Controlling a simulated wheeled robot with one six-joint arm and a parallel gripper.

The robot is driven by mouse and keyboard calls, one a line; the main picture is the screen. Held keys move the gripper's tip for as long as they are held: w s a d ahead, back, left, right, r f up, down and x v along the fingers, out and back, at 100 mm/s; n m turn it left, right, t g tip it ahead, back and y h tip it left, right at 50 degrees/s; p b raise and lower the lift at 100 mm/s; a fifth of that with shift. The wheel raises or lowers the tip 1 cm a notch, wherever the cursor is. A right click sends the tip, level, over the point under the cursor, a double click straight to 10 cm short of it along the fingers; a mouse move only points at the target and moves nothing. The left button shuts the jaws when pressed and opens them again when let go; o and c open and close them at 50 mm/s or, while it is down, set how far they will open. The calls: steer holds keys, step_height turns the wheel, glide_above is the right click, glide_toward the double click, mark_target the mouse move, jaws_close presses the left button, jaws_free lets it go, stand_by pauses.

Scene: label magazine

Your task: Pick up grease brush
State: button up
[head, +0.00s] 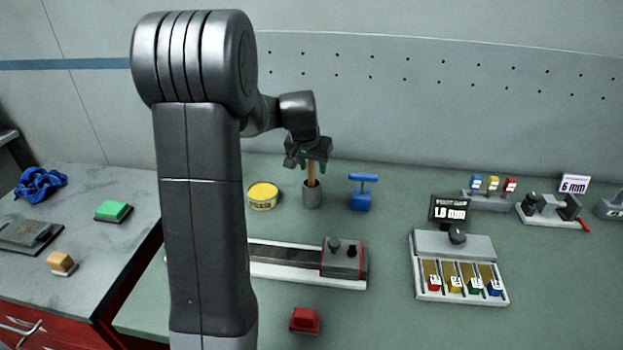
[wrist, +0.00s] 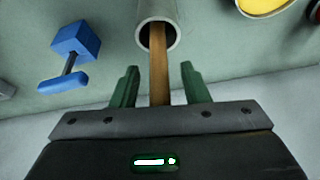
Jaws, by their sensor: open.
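The grease brush (head: 311,174) stands upright in a grey cylindrical holder (head: 312,195) at the back of the bench; only its wooden handle shows, and its lower end is hidden inside the holder. In the wrist view the handle (wrist: 158,62) runs from the mouth of the holder (wrist: 159,14) down between my fingers. My gripper (head: 308,160) is over the holder, with its fingers around the top of the handle. In the wrist view the green fingers (wrist: 157,84) are apart, with a gap on each side of the handle.
A yellow-lidded tin (head: 263,193) stands left of the holder, and a blue T-handled block (head: 361,195) right of it. A rail fixture (head: 290,262) lies in front. A label magazine (head: 457,265) with coloured tabs stands at the right. The perforated wall rises behind.

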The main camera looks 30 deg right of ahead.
jaws_close()
